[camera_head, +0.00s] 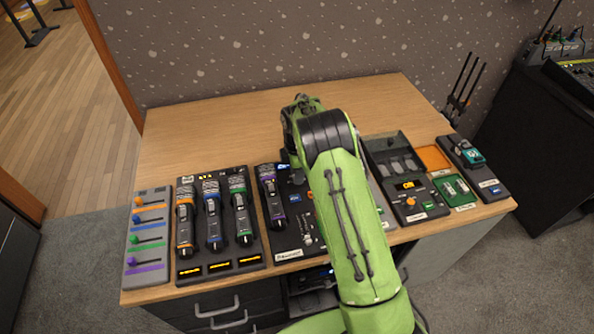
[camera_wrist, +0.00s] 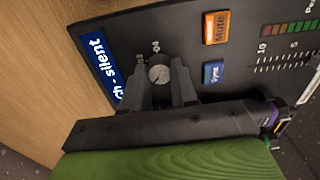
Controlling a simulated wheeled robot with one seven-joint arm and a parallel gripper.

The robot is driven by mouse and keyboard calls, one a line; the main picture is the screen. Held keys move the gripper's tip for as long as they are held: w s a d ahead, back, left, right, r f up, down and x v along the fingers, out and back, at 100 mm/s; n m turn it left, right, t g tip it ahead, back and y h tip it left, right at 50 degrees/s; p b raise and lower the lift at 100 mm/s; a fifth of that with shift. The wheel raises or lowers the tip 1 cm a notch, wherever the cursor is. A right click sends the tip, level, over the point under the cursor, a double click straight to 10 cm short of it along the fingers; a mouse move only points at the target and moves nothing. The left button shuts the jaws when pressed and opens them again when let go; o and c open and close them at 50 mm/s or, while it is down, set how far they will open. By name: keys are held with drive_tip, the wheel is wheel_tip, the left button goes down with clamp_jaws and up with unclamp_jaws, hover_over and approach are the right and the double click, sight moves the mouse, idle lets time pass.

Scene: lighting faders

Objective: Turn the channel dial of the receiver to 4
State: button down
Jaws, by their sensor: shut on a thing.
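In the wrist view, a small round grey dial (camera_wrist: 160,72) with a pale face sits on a dark panel (camera_wrist: 190,40), the receiver. My gripper (camera_wrist: 163,80) is closed around the dial, one finger on each side. Small digits, partly hidden, show by the dial. A blue display (camera_wrist: 103,72) next to it reads "ch - silent", partly covered by a finger. In the head view, the dark receiver panel (camera_head: 285,238) is largely covered by my green arm, and my gripper and the dial are hidden.
An orange "Mute" button (camera_wrist: 216,27) and a blue button (camera_wrist: 213,73) lie close to the dial. A purple-banded microphone (camera_head: 272,200) lies on the panel's left. Three microphones in a dark rack and a fader box (camera_head: 148,237) stand left. Other devices stand right; the desk's back is clear.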

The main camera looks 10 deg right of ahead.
drive_tip(key=m, duration=0.3)
drive_tip(key=shift+r+m, duration=0.1)
drive_tip(key=shift+m, duration=0.3)
drive_tip(key=m+p, duration=0.1)
drive_tip(key=m, duration=0.2)
drive_tip(key=shift+m, duration=0.3)
drive_tip(key=m, duration=1.3)
drive_tip(key=shift+m, duration=0.3)
drive_tip(key=m, duration=0.5)
drive_tip(key=shift+w+m, duration=0.1)
drive_tip(key=shift+m, duration=0.3)
drive_tip(key=c, duration=0.9)
unclamp_jaws()
